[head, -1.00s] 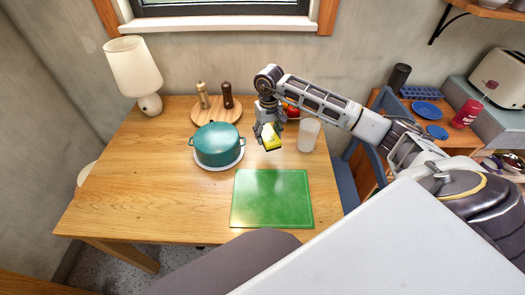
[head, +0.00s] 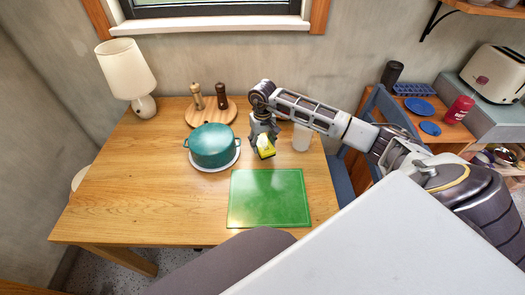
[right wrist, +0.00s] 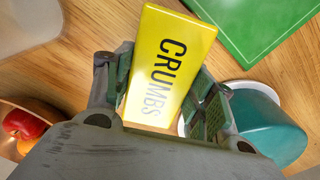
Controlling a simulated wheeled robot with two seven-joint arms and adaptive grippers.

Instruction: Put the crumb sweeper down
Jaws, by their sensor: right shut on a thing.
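The crumb sweeper (head: 266,149) is a yellow block; in the right wrist view its face (right wrist: 168,62) reads "CRUMBS". My right gripper (head: 262,134) is shut on it, with one finger on each side. The sweeper is at or just above the wooden table (head: 130,185), beyond the green cutting board (head: 268,199) and right of the teal pot (head: 212,147). I cannot tell whether it touches the wood. My left gripper is not in view.
A pale cup (head: 301,138) stands close to the right of the gripper. A bowl with a red fruit (right wrist: 24,123) is near it in the right wrist view. Two mills stand on a round board (head: 198,116) behind the pot. The table's left part is clear.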

